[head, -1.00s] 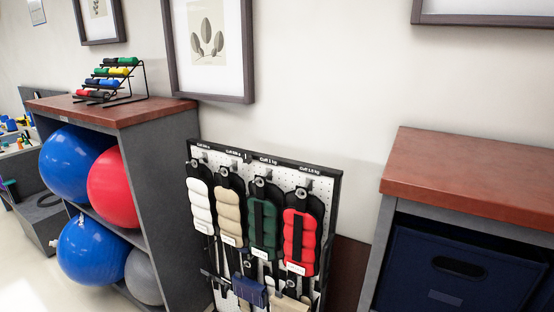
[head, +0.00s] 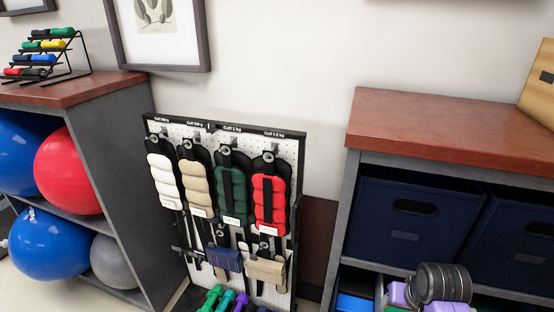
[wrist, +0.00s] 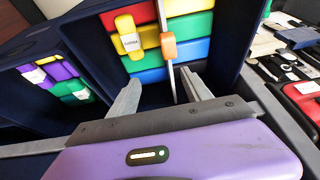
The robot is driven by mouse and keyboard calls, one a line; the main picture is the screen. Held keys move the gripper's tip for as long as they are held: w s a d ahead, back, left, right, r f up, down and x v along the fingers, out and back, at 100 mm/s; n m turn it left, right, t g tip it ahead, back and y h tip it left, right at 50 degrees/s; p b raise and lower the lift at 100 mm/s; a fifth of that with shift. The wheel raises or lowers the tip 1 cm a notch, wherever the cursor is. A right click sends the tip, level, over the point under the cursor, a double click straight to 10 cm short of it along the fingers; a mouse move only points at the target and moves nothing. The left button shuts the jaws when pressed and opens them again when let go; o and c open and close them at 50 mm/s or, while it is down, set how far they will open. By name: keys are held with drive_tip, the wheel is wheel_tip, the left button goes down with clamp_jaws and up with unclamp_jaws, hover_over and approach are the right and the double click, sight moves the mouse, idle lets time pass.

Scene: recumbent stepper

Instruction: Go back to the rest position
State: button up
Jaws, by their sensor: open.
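My gripper (wrist: 161,78) shows in the wrist view with its two grey fingers spread apart, and no object is clearly held between them. Its purple housing fills the bottom of that view. Beyond the fingers is a dark navy bin (wrist: 232,48) holding red, yellow, green and blue pieces. A thin pale strip with an orange piece (wrist: 168,47) crosses in front of them; I cannot tell how far it is from the fingers. In the head view, only a purple and black part of my arm shows at the bottom right; the gripper is hidden there.
A cabinet (head: 440,128) with navy bins (head: 398,225) stands at right. A pegboard rack (head: 296,180) of cuff weights stands mid-view. A shelf (head: 118,130) with exercise balls is at left.

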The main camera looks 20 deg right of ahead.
drive_tip(key=w+a+r+n+t+h, duration=0.1)
drive_tip(key=w+a+r+t+h, duration=0.1)
drive_tip(key=w+r+t, duration=0.3)
drive_tip(key=s+a+r+n+t+b, duration=0.1)
drive_tip(key=s+a+r+t, duration=0.3)
drive_tip(key=s+a, duration=0.45)
drive_tip(key=s+a+n+y+b, duration=0.1)
drive_tip(key=s+a, duration=0.3)
drive_tip(key=s, duration=0.4)
drive_tip(key=s+a+r+n+t+y, duration=0.1)
drive_tip(key=s+a, duration=0.3)
drive_tip(key=s, duration=0.5)
drive_tip(key=s+a+r+n+t+y+b, duration=0.1)
drive_tip(key=s+a+n+y, duration=0.1)
drive_tip(key=s, duration=0.6)
drive_tip(key=shift+s+a+n+b, duration=0.2)
drive_tip(key=shift+a+n+b, duration=0.1)
drive_tip(key=shift+a, duration=0.6)
drive_tip(key=shift+r, duration=0.1)
